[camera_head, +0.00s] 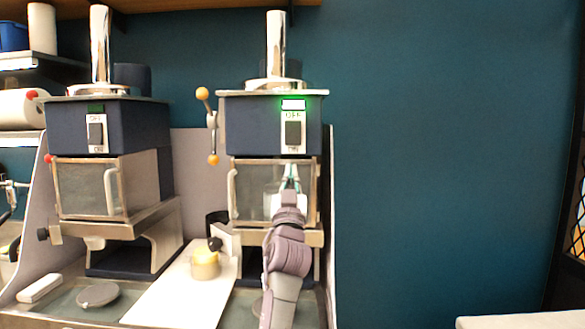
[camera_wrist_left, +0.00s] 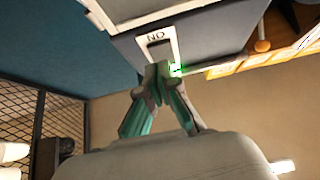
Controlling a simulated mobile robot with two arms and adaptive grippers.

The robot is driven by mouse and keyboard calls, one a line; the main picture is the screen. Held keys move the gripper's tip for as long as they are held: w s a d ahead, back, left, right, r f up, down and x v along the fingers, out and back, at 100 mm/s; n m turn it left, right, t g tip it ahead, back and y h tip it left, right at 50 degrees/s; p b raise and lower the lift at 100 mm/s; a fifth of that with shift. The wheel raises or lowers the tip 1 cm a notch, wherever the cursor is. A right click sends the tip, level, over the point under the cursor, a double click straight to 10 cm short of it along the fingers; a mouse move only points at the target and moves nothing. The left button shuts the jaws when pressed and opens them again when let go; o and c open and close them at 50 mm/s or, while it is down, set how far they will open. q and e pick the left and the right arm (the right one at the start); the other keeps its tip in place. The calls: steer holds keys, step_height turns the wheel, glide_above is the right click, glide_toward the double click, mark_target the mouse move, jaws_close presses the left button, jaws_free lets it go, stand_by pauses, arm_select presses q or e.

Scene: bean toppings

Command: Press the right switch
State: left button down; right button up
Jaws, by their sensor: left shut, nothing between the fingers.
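The right switch (camera_head: 293,133) is a dark rocker in a white plate on the front of the right dark blue machine (camera_head: 258,124). A small green light (camera_head: 293,104) above it is lit. The left switch (camera_head: 95,134) is on the left machine, and its indicator is dark. My left gripper (camera_head: 290,170) is shut and empty, its teal fingertips just below the right switch plate in the head view. In the left wrist view, the fingertips (camera_wrist_left: 160,72) overlap the edge of a white switch plate (camera_wrist_left: 173,46); I cannot tell whether they touch it. My right gripper is not in view.
A lever with orange knobs (camera_head: 202,93) stands beside the right machine. A yellow-topped tamper-like object (camera_head: 205,265) is on the white board (camera_head: 175,295) between the machines. Shelves (camera_head: 40,62) are at the far left. The space right of the right machine is open.

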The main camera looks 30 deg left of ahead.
arm_select(q)
steer(key=b+v, duration=0.1)
steer(key=v, duration=0.3)
steer(key=shift+s+d+f, duration=0.1)
steer(key=shift+d+f, duration=0.05)
steer(key=shift+f, duration=0.3)
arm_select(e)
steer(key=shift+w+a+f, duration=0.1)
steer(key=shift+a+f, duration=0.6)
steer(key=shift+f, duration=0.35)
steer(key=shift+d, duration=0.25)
